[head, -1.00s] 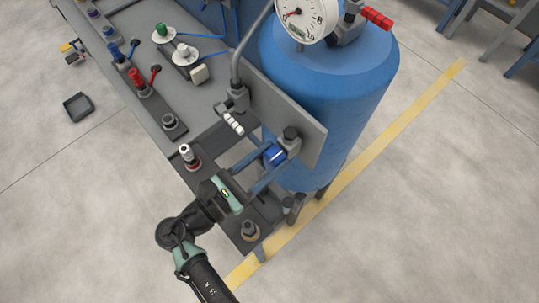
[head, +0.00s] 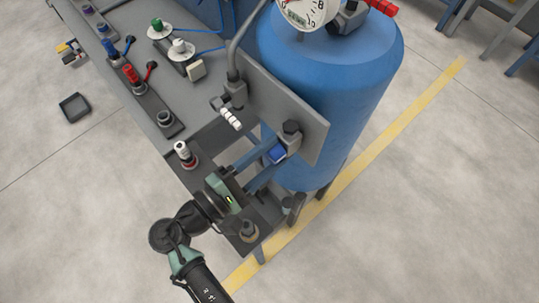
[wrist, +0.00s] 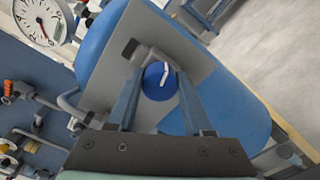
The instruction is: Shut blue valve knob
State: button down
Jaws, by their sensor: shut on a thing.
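The blue valve knob (head: 277,153) sits on a dark valve body at the grey plate in front of the blue tank. In the wrist view the round knob (wrist: 157,84) faces me, with a white pointer mark on its face. My gripper (head: 268,158) reaches it from the lower left. Its two blue fingers lie on either side of the knob, shut on it. The wrist view shows my gripper (wrist: 159,72) with a finger to the left and right of the knob. The exact contact is partly hidden in both views.
The blue tank (head: 335,100) with a gauge (head: 308,12) stands behind the plate (head: 285,110). A white-handled valve (head: 231,117) is close at upper left. A white-and-red fitting (head: 183,152) stands on the bench left of my gripper. Open floor lies right of the tank.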

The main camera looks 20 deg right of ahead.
jog(key=shift+f+m+b, duration=0.1)
jog(key=shift+m+b, duration=0.7)
jog(key=shift+m, duration=0.8)
jog(key=shift+c, duration=1.5)
grip_release()
jog(key=b+v, duration=0.2)
jog(key=v, duration=1.1)
